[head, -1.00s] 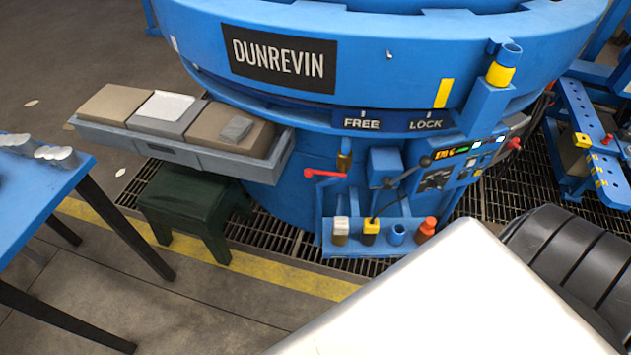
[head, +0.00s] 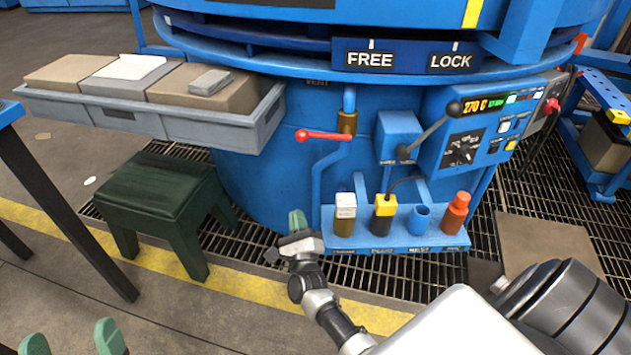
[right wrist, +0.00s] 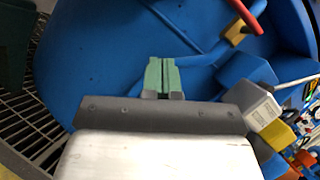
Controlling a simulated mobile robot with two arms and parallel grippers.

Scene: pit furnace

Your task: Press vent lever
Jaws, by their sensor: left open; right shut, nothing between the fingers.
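A red lever (head: 325,136) with a round end sticks out to the left from a brass fitting (head: 347,122) on the blue furnace body. A small label above it seems to read VENT. My right gripper (head: 297,222) is shut and empty, below and left of the red lever and apart from it. Its green fingers (right wrist: 161,75) show closed together in the right wrist view, in front of the blue furnace wall. My left gripper (head: 72,340) is open and empty at the bottom left, its two green fingertips apart.
A second lever with a black knob (head: 454,108) rises from a blue box. A blue rack (head: 345,245) with several bottles and cups stands right of my right gripper. A grey tray (head: 190,125) and a green stool (head: 160,190) are at left.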

